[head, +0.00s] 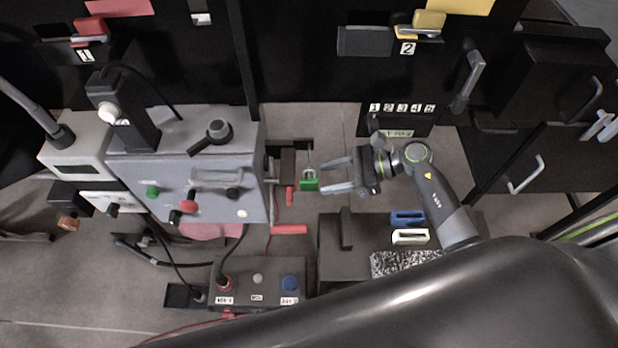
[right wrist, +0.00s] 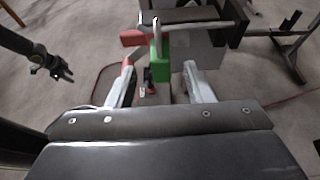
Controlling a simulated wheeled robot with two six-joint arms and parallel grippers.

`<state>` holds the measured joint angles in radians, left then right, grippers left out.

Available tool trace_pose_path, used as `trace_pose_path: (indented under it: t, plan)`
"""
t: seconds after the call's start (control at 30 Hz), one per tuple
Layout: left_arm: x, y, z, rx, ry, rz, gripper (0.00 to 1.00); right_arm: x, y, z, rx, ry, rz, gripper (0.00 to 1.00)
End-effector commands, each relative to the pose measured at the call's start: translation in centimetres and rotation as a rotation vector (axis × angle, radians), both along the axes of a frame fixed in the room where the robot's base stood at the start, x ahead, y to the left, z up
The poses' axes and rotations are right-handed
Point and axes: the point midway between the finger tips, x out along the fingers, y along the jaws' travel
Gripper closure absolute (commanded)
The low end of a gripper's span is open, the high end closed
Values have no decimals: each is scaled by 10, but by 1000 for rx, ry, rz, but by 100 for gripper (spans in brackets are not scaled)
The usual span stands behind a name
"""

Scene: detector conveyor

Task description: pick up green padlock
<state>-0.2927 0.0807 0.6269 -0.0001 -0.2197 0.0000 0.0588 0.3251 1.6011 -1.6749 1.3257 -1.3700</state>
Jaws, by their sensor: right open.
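The green padlock (head: 309,185) hangs upright by its light shackle near the dark bracket to the right of the grey machine box. My right gripper (head: 327,176) is open, with its fingertips just right of the padlock. In the right wrist view, the padlock (right wrist: 160,68) shows between the two open fingers, with visible gaps on both sides. I cannot tell whether the fingertips reach past its body. A dark arm at the left of the right wrist view ends in what looks like my left gripper (right wrist: 62,73). It is too small to tell its state.
A red tag or handle (head: 289,229) lies below the padlock. The grey machine box (head: 185,165) with knobs stands left. Below right, a dark stand holds blue (head: 407,217) and white (head: 410,236) pieces. A numbered black panel (head: 398,120) is behind my right gripper.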

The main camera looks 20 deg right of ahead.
Motion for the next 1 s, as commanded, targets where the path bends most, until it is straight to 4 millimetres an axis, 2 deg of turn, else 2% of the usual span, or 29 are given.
trace_pose_path:
  t: [0.2, 0.4, 0.73, 1.0]
  plan:
    - [-7, -1, 15, -1, 11, 2, 64, 6, 18, -1, 5, 2, 0, 53]
    - [-11, -1, 26, -1, 16, 3, 64, 13, 41, -12, 3, 1, -1, 53]
    - [-11, -1, 26, -2, 17, 3, 64, 15, 48, -18, -1, -1, 0, 53]
    - [-11, -1, 26, -2, 17, 3, 64, 15, 47, -18, -1, -1, 0, 87]
